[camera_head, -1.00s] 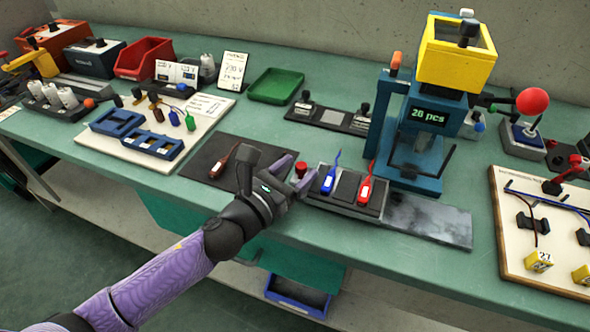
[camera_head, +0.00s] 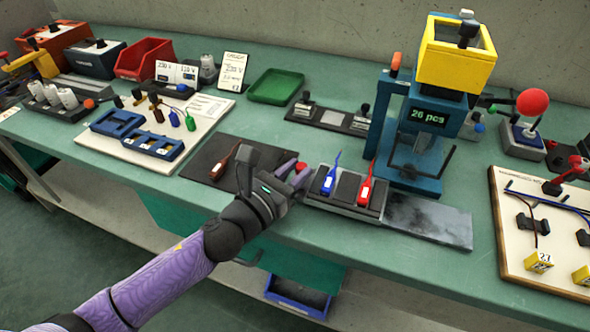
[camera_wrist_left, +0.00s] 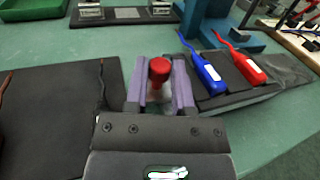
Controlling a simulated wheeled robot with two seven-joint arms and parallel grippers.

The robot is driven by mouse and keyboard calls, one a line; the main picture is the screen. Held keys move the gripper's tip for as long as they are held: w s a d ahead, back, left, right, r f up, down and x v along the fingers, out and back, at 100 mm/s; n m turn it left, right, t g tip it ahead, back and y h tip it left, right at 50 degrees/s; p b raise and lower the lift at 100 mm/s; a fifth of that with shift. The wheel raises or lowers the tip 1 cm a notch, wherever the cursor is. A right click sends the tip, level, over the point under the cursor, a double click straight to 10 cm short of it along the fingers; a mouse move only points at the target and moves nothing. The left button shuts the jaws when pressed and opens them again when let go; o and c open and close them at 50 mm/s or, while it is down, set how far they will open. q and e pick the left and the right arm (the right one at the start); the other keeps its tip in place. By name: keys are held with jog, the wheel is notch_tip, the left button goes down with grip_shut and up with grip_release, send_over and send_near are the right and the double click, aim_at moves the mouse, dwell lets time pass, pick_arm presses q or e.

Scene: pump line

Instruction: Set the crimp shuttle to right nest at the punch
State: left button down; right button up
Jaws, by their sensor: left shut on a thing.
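The crimp shuttle (camera_head: 346,210) is a grey block with dark nests, on the bench in front of the punch. A blue connector (camera_head: 329,181) lies in its left part and a red connector (camera_head: 365,192) in its right part. The blue and yellow punch (camera_head: 404,182) stands behind it. My left gripper (camera_head: 293,174) is shut on the red knob at the shuttle's left end. In the left wrist view, the red knob (camera_wrist_left: 159,70) sits between the two purple fingers. The fingers hide its lower part. My right gripper is not in view.
A bare grey track plate (camera_head: 430,220) extends right of the shuttle. A dark mat (camera_head: 205,160) with a brown-red piece lies left of the gripper. A white board with yellow tags (camera_head: 520,235) stands at the right. A green tray (camera_head: 275,87) lies behind.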

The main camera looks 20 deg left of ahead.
aim_at(332, 193)
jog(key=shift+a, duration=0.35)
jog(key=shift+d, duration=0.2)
pick_arm(q)
jog(key=shift+d, duration=0.25)
jog(key=d+p, duration=0.1)
jog(key=d, duration=0.5)
jog(key=shift+s+d+p, duration=0.15)
jog(key=shift+d+p, duration=0.1)
jog(key=shift+p, duration=0.1)
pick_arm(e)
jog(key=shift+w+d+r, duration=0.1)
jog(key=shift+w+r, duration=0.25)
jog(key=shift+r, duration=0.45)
pick_arm(q)
jog(key=shift+c, duration=2.3)
grip_release()
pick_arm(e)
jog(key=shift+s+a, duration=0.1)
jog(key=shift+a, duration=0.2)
pick_arm(q)
jog(key=shift+s, duration=0.1)
